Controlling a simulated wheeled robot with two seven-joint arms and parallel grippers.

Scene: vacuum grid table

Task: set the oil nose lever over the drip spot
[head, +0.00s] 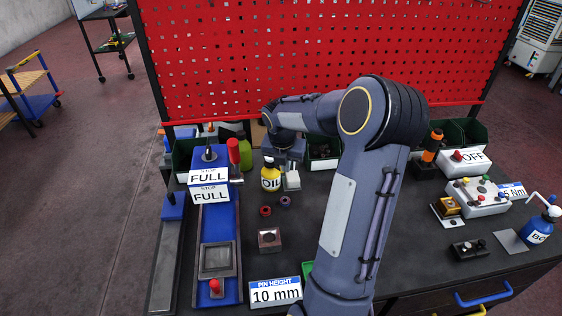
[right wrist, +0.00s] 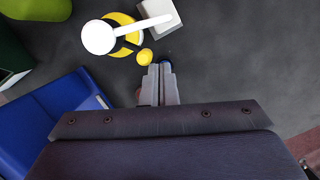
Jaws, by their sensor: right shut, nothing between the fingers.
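The yellow oil bottle (head: 270,178), labelled OIL, stands upright on the dark table left of my right arm. In the right wrist view the bottle (right wrist: 124,52) shows from above, with a round white cap (right wrist: 98,38) and a thin white nose lever (right wrist: 148,23). The lever points right, its tip over or near a pale square block (right wrist: 163,14); I cannot tell contact. That block (head: 291,181) also stands right of the bottle in the head view. My right gripper (right wrist: 161,68) is shut and empty, its fingertips close to a small yellow round piece (right wrist: 145,56). My left gripper is not in view.
A blue fixture (head: 216,225) with FULL signs and a red-handled lever (head: 233,151) stands left of the bottle. A green bottle (head: 245,152) is behind. Two small rings (head: 265,211) lie in front. The red pegboard (head: 320,50) closes the back.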

